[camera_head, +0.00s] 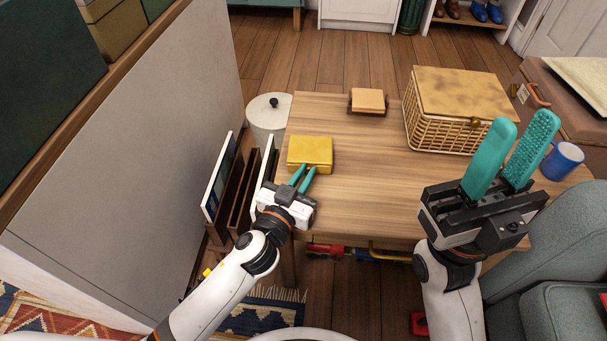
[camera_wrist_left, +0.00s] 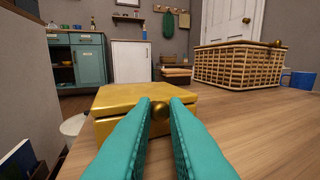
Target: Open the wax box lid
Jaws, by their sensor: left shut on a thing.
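The wax box, a small yellow box (camera_head: 311,150), sits at the near left edge of the wooden table. In the left wrist view its lid (camera_wrist_left: 135,97) lies flat on the box body and looks closed. A round brass knob (camera_wrist_left: 160,112) is at the box's front. My left gripper (camera_head: 306,174) is in front of the box, with its teal fingers shut on the knob from both sides. They cover part of the box front. My right gripper (camera_head: 521,128) is open and empty, raised above the right side of the table with its fingers pointing up.
A wicker basket (camera_head: 435,125) stands at the table's back right, with a blue mug (camera_head: 563,161) right of it. A small wooden block holder (camera_head: 368,101) is at the back. A white lidded bin (camera_head: 269,115) stands left of the table. The table's middle (camera_head: 370,160) is clear.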

